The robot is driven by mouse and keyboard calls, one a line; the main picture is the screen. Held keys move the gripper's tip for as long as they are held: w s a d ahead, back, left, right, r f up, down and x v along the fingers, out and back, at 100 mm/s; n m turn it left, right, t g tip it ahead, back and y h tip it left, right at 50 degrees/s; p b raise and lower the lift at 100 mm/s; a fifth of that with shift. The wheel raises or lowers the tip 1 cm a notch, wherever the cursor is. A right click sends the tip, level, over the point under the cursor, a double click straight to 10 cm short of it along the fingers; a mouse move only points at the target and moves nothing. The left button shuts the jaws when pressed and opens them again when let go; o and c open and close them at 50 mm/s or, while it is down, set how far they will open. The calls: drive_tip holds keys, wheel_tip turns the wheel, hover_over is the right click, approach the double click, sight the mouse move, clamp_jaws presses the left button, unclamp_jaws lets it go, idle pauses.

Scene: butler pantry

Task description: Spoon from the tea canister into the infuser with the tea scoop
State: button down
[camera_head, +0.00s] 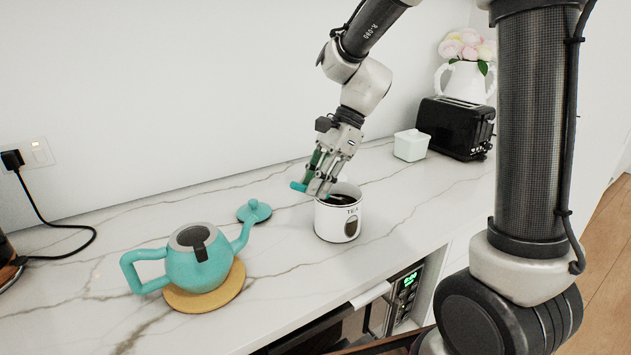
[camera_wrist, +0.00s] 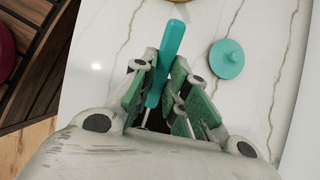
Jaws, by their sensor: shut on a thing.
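My gripper (camera_head: 322,184) is shut on the teal handle of the tea scoop (camera_wrist: 168,58), just above the tea canister. The scoop's handle end also shows at the left of the fingers in the head view (camera_head: 297,186). Its bowl is hidden behind the gripper. The white tea canister (camera_head: 338,222) stands open on the counter with dark tea inside. The infuser (camera_head: 200,238) sits in the mouth of the teal teapot (camera_head: 185,268), left of the canister. The teapot's lid (camera_head: 254,211) lies on the counter behind the teapot; it also shows in the wrist view (camera_wrist: 227,58).
The teapot stands on a round tan mat (camera_head: 222,294). A black toaster (camera_head: 455,128), a white lidded box (camera_head: 411,145) and a flower jug (camera_head: 465,80) stand at the right back. A black cord (camera_head: 55,228) lies at the left. The counter between teapot and canister is clear.

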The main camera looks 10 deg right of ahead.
wheel_tip(320, 180, up, 4)
drive_tip(key=shift+a+f, duration=0.1)
drive_tip(key=shift+f, duration=0.05)
drive_tip(key=shift+s+a+r+h, duration=0.2)
drive_tip(key=shift+a+r, duration=0.15)
drive_tip(key=shift+r, duration=0.15)
drive_tip(key=shift+s+a+r+h, duration=0.1)
drive_tip(key=shift+a+r+h, duration=0.15)
drive_tip(key=shift+r, duration=0.2)
drive_tip(key=shift+s+a+r+t+h, duration=0.2)
drive_tip(key=shift+a+r+t+h, duration=0.15)
drive_tip(key=shift+a+h, duration=0.4)
drive_tip(key=shift+s+a+r+t+h, duration=0.15)
drive_tip(key=shift+a+r+t+h, duration=0.1)
drive_tip(key=shift+a+r+h, duration=0.35)
drive_tip(key=shift+a+f, duration=0.15)
